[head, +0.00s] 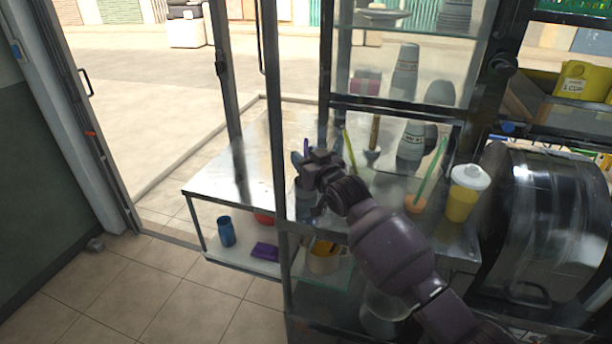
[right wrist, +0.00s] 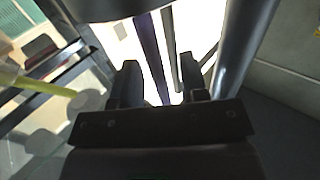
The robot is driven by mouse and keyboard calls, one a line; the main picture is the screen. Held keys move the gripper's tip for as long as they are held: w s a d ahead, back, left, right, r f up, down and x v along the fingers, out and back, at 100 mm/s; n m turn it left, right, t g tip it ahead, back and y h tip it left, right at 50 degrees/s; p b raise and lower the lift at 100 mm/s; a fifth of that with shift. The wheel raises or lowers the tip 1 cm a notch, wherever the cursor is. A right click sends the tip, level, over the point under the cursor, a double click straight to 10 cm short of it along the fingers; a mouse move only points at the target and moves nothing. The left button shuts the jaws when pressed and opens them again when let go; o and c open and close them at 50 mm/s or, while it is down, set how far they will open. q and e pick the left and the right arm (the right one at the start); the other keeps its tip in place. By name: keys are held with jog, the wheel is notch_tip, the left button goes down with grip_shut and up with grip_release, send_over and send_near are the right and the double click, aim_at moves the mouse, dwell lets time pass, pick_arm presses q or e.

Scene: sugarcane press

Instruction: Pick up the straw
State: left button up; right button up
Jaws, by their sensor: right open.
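A purple straw (head: 306,147) stands upright behind my right gripper (head: 314,162). In the right wrist view this straw (right wrist: 150,52) runs between the two open fingers (right wrist: 158,80), with no clear contact. A yellow-green straw (head: 349,150) stands just right of the gripper; it is at the left of the right wrist view (right wrist: 40,86). The lower end of the purple straw is hidden by my gripper. My left gripper is out of view.
A metal counter (head: 228,178) extends left, with a blue cup (head: 227,231) on the shelf below. A dark upright post (head: 271,120) stands close left of the gripper. A yellow cup with white lid (head: 463,194) and a large dark machine (head: 545,225) are at right.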

grip_shut()
dwell(0.7)
